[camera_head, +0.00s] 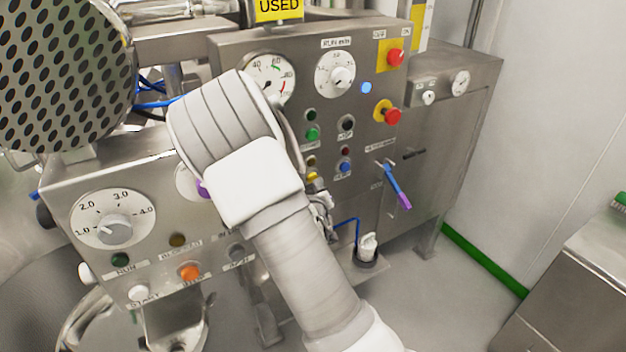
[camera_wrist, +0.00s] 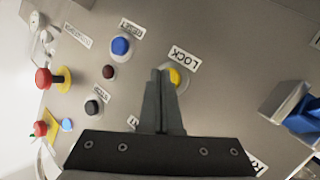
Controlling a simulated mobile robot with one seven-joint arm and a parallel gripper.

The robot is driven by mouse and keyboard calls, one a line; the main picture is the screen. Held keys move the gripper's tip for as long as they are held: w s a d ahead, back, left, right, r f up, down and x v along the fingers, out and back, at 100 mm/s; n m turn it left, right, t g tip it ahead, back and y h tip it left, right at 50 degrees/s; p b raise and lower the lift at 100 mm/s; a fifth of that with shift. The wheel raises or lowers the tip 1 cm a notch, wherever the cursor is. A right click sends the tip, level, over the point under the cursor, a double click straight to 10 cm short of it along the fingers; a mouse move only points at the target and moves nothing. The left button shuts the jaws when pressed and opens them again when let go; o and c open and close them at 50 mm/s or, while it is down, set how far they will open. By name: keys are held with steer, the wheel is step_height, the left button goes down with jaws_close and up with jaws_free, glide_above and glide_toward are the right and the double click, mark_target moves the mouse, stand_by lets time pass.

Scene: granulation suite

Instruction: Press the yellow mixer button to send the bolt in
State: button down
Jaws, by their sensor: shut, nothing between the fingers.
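The yellow button (camera_wrist: 179,77) sits in a pale ring beside a LOCK label (camera_wrist: 184,57) on the steel panel. It also shows in the camera_head view (camera_head: 312,175), just right of my arm's white wrist. My gripper (camera_wrist: 164,73) is shut and empty. Its fingertips overlap the left side of the yellow button in the camera_wrist view; I cannot tell whether they touch it. My gripper is mostly hidden behind my arm in the camera_head view. I cannot make out the bolt for certain.
A blue button (camera_wrist: 121,46), a dark red one (camera_wrist: 108,72) and a black one (camera_wrist: 93,107) are close by. A red mushroom button (camera_wrist: 43,78) stands out farther off. A metal and blue fitting (camera_wrist: 297,108) projects at the right. A blue-purple handle (camera_head: 397,186) hangs on the cabinet.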

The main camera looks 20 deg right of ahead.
steer(key=shift+w, duration=0.3)
stand_by(0.4)
steer(key=shift+s, duration=0.1)
steer(key=shift+s+d+b, duration=0.1)
steer(key=shift+s+b, duration=0.3)
steer(key=shift+s, duration=0.3)
steer(key=s, duration=0.2)
steer(key=s+d+b, duration=0.1)
steer(key=s, duration=0.2)
stand_by(2.3)
